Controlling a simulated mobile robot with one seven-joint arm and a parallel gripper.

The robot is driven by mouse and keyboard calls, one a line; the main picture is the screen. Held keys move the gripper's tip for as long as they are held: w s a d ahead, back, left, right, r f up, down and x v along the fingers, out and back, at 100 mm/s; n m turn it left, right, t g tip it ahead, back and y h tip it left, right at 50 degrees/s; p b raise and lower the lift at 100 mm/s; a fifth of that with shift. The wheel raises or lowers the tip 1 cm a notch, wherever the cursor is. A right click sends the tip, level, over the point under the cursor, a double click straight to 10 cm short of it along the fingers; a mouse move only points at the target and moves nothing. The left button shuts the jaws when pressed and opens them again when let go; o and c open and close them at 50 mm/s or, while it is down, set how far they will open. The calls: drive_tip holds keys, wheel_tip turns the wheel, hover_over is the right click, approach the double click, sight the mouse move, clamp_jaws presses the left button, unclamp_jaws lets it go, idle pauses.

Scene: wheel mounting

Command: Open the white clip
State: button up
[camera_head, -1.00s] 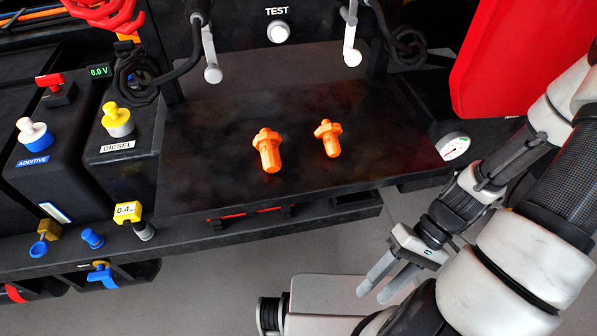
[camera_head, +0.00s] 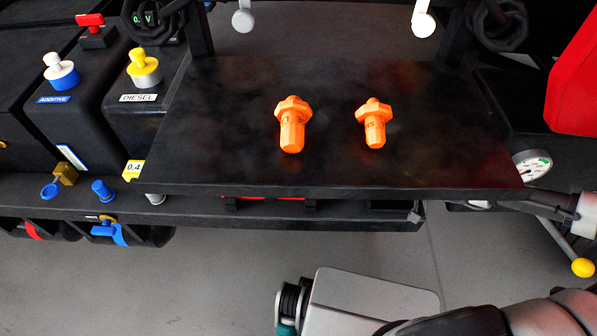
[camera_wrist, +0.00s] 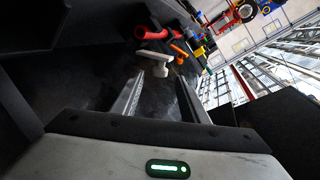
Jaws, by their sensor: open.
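In the head view, two white-ended pieces hang at the top edge, one at left (camera_head: 242,20) and one at right (camera_head: 423,23). Their upper parts are cut off, and I cannot tell whether either is the clip. The wrist view shows a small white piece (camera_wrist: 158,62) beyond my fingertips, which may be the white clip. My gripper (camera_wrist: 157,92) is open, with its two grey fingers apart and nothing between them. The white piece lies ahead of the fingers, apart from them. In the head view my fingers cannot be made out.
Two orange bolt-like pieces, left (camera_head: 292,124) and right (camera_head: 374,124), stand on the black bench (camera_head: 220,150). A gauge (camera_head: 533,166) and a yellow knob (camera_head: 583,267) are at right. Yellow (camera_head: 143,68) and white-blue (camera_head: 60,72) caps are at left. A red tube (camera_wrist: 152,34) shows in the wrist view.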

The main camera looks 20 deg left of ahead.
drive_tip(key=b+x, duration=0.1)
drive_tip(key=x, duration=0.9)
drive_tip(key=shift+f, duration=0.1)
